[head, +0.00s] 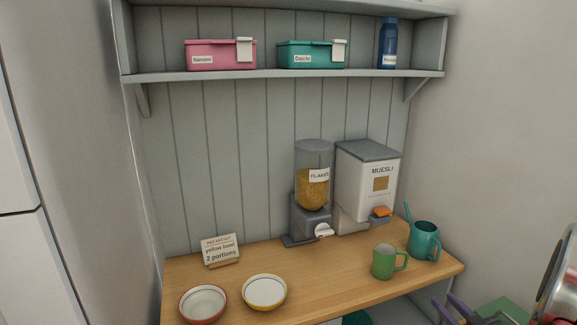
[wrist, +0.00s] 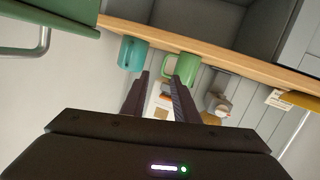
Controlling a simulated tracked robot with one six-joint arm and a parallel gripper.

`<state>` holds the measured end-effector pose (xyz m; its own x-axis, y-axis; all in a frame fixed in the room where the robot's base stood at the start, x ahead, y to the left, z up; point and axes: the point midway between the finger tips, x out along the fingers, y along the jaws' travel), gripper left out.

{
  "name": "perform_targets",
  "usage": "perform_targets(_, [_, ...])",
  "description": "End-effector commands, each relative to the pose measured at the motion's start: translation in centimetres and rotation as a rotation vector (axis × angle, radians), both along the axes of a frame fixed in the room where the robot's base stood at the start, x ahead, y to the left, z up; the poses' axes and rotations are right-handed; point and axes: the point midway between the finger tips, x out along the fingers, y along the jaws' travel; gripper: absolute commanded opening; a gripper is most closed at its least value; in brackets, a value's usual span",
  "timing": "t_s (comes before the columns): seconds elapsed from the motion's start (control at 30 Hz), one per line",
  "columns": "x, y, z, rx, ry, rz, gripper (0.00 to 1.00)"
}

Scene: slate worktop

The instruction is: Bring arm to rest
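My gripper (wrist: 159,76) shows in the wrist view with its two dark fingers apart and nothing between them. It is open and empty. Beyond the fingers, the green mug (wrist: 180,66) and the teal jug (wrist: 132,53) appear upside down, and a gap separates them from the fingers as far as I can tell. In the head view, purple-grey finger-like parts at the lower right edge look like mine. Most of the arm is out of view.
On the wooden worktop (head: 335,274) stand the green mug (head: 384,261), teal jug (head: 424,240), muesli dispenser (head: 367,185), flakes dispenser (head: 312,188), sign (head: 220,250), red-rimmed bowl (head: 203,303) and yellow bowl (head: 264,291). A shelf (head: 285,75) above holds two lidded boxes and a blue bottle (head: 388,44).

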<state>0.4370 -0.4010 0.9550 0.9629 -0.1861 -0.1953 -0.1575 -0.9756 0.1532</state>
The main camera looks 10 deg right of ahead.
Motion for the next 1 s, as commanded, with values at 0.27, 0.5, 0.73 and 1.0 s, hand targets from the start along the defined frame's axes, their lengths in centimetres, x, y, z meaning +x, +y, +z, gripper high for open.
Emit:
perform_targets(0.27, [3.7, 2.5, 3.5, -0.083, 0.147, -0.065, 0.27])
perform_targets(0.5, [5.1, 5.6, 6.5, -0.113, 0.25, -0.127, 0.27])
perform_targets(0.73, [5.1, 9.7, 9.1, -0.109, 0.338, -0.173, 0.27])
perform_targets(1.0, [3.5, 15.8, 11.4, -0.063, 0.437, -0.198, 0.27])
